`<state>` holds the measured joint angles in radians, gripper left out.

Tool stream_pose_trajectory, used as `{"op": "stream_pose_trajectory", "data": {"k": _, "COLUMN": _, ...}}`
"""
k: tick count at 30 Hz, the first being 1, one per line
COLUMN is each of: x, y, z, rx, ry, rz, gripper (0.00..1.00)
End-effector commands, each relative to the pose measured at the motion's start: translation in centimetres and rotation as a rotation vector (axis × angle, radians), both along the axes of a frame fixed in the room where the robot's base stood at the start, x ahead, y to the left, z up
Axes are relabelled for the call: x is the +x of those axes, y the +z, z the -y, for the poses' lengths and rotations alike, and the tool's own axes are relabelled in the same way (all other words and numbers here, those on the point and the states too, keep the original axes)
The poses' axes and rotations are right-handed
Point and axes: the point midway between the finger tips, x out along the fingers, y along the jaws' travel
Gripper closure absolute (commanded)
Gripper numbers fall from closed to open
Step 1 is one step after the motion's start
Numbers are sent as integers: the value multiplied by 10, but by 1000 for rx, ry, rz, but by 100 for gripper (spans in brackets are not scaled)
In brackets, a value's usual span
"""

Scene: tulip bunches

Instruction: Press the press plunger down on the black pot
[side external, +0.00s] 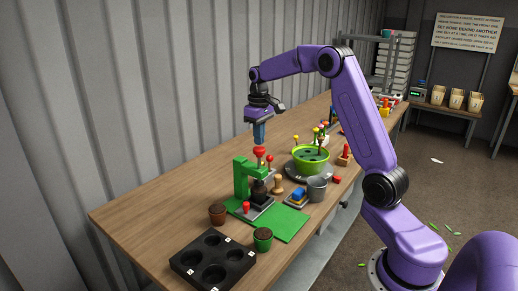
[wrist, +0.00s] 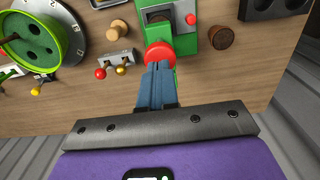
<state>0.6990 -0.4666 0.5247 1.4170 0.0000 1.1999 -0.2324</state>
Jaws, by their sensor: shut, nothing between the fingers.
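The green press (side external: 242,178) stands upright on the bench, and its green frame also shows in the wrist view (wrist: 190,50). The press plunger has a round red knob (side external: 259,151), seen from above in the wrist view (wrist: 158,54). A black pot (side external: 259,190) sits in the press under the plunger, partly hidden by the frame. My gripper (side external: 259,143) is shut and empty, pointing down just above the red knob. In the wrist view its blue fingertips (wrist: 157,66) overlap the knob's edge. I cannot tell whether they touch it.
A black tray with round holes (side external: 212,262) and two small soil-filled pots, brown (side external: 217,214) and green (side external: 263,239), are in front.

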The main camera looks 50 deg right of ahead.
Motion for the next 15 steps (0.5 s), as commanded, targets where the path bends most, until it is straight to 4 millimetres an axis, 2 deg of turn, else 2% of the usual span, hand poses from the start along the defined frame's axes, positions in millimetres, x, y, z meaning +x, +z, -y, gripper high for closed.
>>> {"op": "stream_pose_trajectory", "data": {"k": 15, "x": 0, "y": -5, "z": 0, "rx": 0, "ry": 0, "rz": -1, "gripper": 100}}
